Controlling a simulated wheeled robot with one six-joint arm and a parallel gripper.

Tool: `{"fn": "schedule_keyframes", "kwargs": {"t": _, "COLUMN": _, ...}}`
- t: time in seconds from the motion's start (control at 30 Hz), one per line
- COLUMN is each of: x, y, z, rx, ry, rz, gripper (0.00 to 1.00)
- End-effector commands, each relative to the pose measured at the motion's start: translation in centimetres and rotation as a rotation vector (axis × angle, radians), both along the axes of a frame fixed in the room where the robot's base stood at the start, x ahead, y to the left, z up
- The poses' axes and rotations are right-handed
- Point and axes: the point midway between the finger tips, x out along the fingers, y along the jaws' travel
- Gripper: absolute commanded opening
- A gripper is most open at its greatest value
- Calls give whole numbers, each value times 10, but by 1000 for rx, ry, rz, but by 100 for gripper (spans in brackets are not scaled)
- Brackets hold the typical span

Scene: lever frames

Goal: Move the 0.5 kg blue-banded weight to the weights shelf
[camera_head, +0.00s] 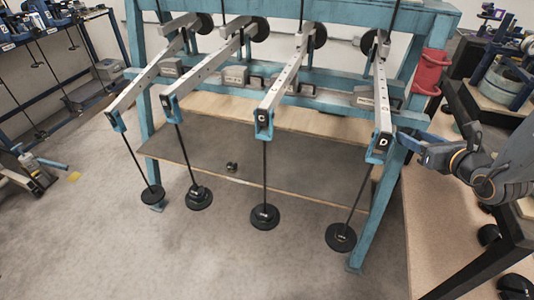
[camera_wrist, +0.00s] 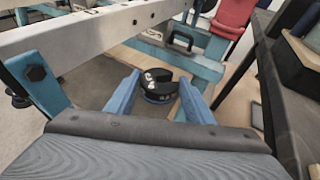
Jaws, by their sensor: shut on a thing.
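In the wrist view, a round, slotted black weight with a blue band (camera_wrist: 159,86) sits between the two blue fingers of my gripper (camera_wrist: 156,98), which is shut on it. In the head view, my gripper (camera_head: 408,143) is at the right, beside the end of the rightmost lever (camera_head: 381,100); the held weight cannot be made out there. A low grey board (camera_head: 240,140) runs under the levers, with one small dark weight (camera_head: 231,167) on it. I cannot tell whether this is the weights shelf.
Several levers on a blue frame (camera_head: 135,60) carry hanging rods with black discs, such as the right one (camera_head: 340,237). The lever and frame are close to my gripper. A red bin (camera_head: 430,72) hangs at the right. The floor in front is clear.

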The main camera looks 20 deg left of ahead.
Motion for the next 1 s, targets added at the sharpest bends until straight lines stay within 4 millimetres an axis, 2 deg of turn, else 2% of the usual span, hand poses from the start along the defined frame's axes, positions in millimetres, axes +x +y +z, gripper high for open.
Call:
{"fn": "schedule_keyframes", "kwargs": {"t": 0.03, "x": 8, "y": 9, "z": -16, "rx": -2, "ry": -4, "rz": 27, "gripper": 4}}
{"fn": "schedule_keyframes", "kwargs": {"t": 0.2, "x": 24, "y": 35, "z": -42, "rx": -2, "ry": -5, "rz": 107, "gripper": 4}}
{"fn": "schedule_keyframes", "kwargs": {"t": 1.0, "x": 66, "y": 140, "z": -153, "rx": -1, "ry": -4, "rz": 425, "gripper": 4}}
